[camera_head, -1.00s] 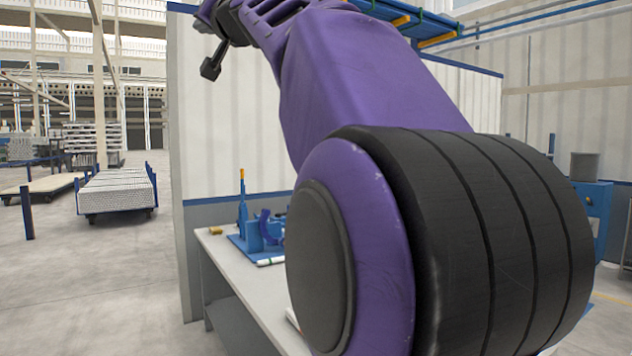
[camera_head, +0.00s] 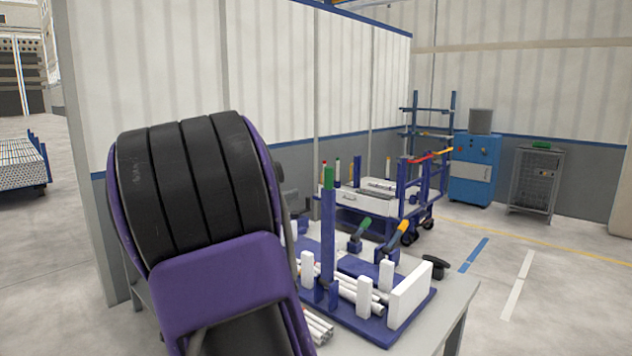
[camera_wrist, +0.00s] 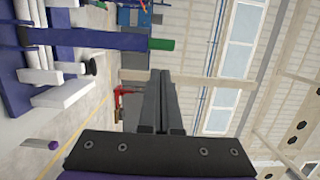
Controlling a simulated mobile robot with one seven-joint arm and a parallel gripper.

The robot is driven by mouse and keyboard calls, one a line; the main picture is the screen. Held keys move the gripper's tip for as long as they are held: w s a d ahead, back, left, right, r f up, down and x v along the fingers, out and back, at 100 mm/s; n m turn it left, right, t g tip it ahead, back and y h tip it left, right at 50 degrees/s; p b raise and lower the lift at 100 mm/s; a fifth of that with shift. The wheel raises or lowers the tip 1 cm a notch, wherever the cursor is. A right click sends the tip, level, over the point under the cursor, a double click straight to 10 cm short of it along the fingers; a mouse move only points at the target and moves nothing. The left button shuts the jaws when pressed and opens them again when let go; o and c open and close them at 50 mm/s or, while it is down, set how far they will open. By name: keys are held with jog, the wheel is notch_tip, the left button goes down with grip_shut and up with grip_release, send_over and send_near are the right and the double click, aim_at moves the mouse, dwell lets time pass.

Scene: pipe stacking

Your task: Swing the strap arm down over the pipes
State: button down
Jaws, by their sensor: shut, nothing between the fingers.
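The strap arm (camera_head: 328,235) is a blue bar with a green end, standing upright above the blue pipe fixture (camera_head: 384,338) on the workbench. White pipes (camera_head: 350,292) lie low in the fixture between white upright blocks. In the wrist view the scene is turned sideways, and the strap arm (camera_wrist: 95,39) points right with its green tip (camera_wrist: 162,44). My gripper (camera_wrist: 160,76) is shut and empty, a little apart from the green tip in that picture. In the head view my own arm fills the left foreground, and I cannot make out the gripper there.
More pipes (camera_head: 316,328) lie on the bench (camera_head: 455,300) beside the fixture. Green and orange handled clamps (camera_head: 400,234) stand at its far side. A cart (camera_head: 352,204) stands behind, a blue cabinet (camera_head: 474,170) farther back. The floor at right is clear.

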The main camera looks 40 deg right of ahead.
aim_at(327, 179)
jog(key=shift+d+r, duration=0.1)
jog(key=p+x, duration=0.1)
jog(key=x, duration=1.3)
